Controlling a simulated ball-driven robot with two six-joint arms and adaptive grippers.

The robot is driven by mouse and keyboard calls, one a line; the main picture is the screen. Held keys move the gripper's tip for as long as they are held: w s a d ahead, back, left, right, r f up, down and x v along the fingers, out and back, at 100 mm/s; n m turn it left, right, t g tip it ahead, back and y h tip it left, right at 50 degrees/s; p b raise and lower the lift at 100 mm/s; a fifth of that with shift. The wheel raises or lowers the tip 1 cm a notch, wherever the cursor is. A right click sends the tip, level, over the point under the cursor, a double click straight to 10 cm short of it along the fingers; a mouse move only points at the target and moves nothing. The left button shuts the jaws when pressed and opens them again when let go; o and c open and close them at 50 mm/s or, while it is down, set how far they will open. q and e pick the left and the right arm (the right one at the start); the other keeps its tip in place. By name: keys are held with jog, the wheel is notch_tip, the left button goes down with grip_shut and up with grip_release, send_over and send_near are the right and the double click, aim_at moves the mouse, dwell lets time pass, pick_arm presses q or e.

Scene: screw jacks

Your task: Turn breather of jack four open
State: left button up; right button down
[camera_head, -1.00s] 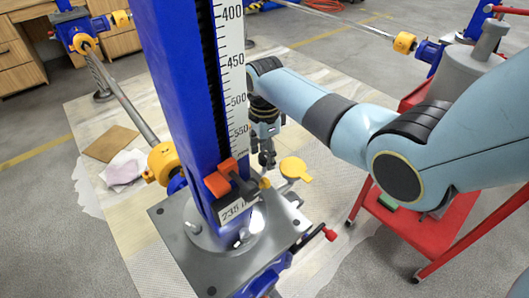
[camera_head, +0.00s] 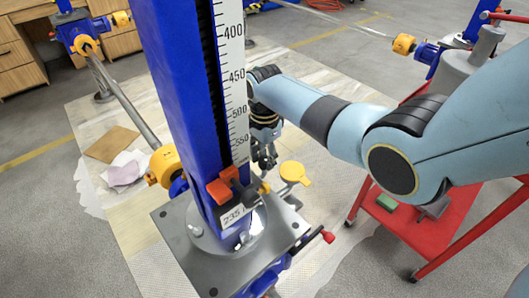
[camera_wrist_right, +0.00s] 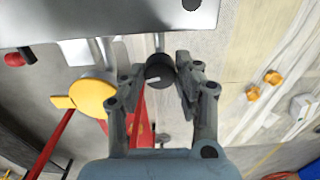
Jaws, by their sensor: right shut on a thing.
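The breather, a black round knob with a white mark (camera_wrist_right: 158,72), sits on a short metal stem at the jack's plate edge in the right wrist view. My right gripper (camera_wrist_right: 157,82) has its two grey fingers on either side of the knob and is shut on it. In the head view my right gripper (camera_head: 264,160) hangs beside the far right side of the blue jack column (camera_head: 185,90); I cannot make out the knob there. The white mark lies nearly level across the wrist picture. My left gripper is not in view.
A yellow round flap (camera_head: 295,172) stands close to the right gripper; it also shows in the wrist view (camera_wrist_right: 92,98). A red-tipped handle (camera_head: 327,236) sticks out of the jack. A red cart (camera_head: 400,230) stands at the right. An orange pointer (camera_head: 222,188) sits on the column.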

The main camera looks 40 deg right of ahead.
jog(key=n+p, duration=0.2)
jog(key=n, duration=0.1)
jog(key=shift+r+n, duration=0.15)
jog(key=shift+n, duration=0.25)
jog(key=n+p, duration=0.1)
jog(key=n, duration=0.2)
jog(key=shift+n, duration=0.3)
jog(key=n+p, duration=0.1)
jog(key=n, duration=0.2)
jog(key=shift+n, duration=0.3)
jog(key=n, duration=0.4)
jog(key=shift+n+p, duration=0.3)
jog(key=shift+p, duration=0.1)
jog(key=n, duration=0.9)
jog(key=shift+p, duration=0.35)
jog(key=n, duration=0.4)
jog(key=shift+n, duration=2.2)
